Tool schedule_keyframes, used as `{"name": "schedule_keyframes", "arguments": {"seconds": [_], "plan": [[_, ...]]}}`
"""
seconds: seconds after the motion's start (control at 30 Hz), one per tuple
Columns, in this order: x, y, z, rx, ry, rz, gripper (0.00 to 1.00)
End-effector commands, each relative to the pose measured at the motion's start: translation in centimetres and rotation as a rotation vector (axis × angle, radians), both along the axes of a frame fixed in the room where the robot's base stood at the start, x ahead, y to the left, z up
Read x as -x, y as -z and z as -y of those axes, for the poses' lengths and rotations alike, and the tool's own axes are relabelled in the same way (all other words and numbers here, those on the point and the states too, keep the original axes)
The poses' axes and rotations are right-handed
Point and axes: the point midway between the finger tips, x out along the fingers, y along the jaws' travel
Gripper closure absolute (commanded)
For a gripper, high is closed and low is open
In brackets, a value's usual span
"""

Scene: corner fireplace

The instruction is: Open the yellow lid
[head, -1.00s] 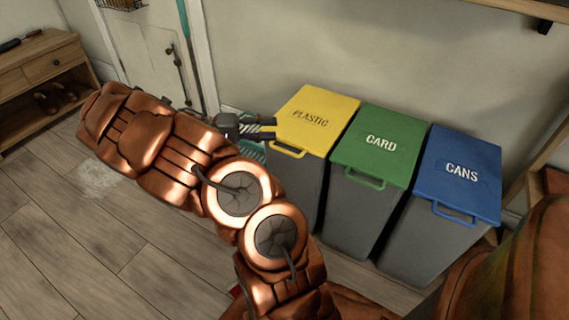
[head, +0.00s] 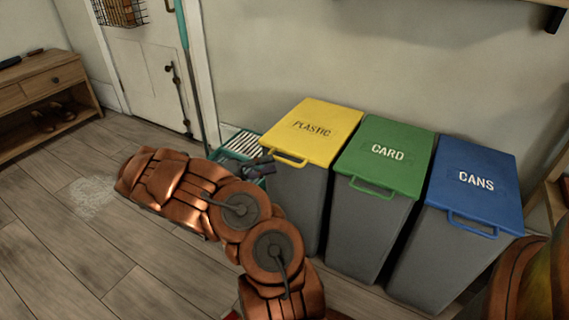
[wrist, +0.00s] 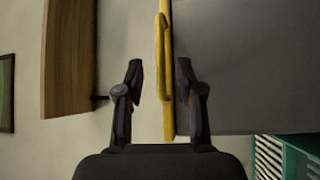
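The yellow lid (head: 314,128), marked PLASTIC, lies shut and flat on the leftmost grey bin. Its yellow handle (head: 288,160) sticks out at the front edge. My gripper (head: 270,163) is just left of the handle in the head view, mostly hidden behind my arm. In the wrist view my gripper (wrist: 160,78) is open, one finger on each side of the lid's yellow edge (wrist: 168,118) and handle (wrist: 161,50). No finger visibly closes on them; whether the right finger touches the bin cannot be told.
A green CARD bin lid (head: 386,155) and a blue CANS bin lid (head: 475,183) stand close on the right. A teal crate (head: 240,146) is behind my gripper, near the door (head: 150,70). A wooden bench (head: 45,95) is far left. The floor at left is clear.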

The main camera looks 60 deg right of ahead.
Motion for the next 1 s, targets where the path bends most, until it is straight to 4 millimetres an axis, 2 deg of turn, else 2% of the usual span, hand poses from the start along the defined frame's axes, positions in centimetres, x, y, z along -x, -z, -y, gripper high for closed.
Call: {"name": "schedule_keyframes", "arguments": {"seconds": [0.33,0.67,1.0], "plan": [[3.3,-0.5,3.5,-0.001,0.002,0.0,0.63],[3.8,-0.7,4.0,-0.002,0.0,-0.001,0.63],[3.8,-0.7,4.0,-0.002,0.0,-0.001,0.96]]}}
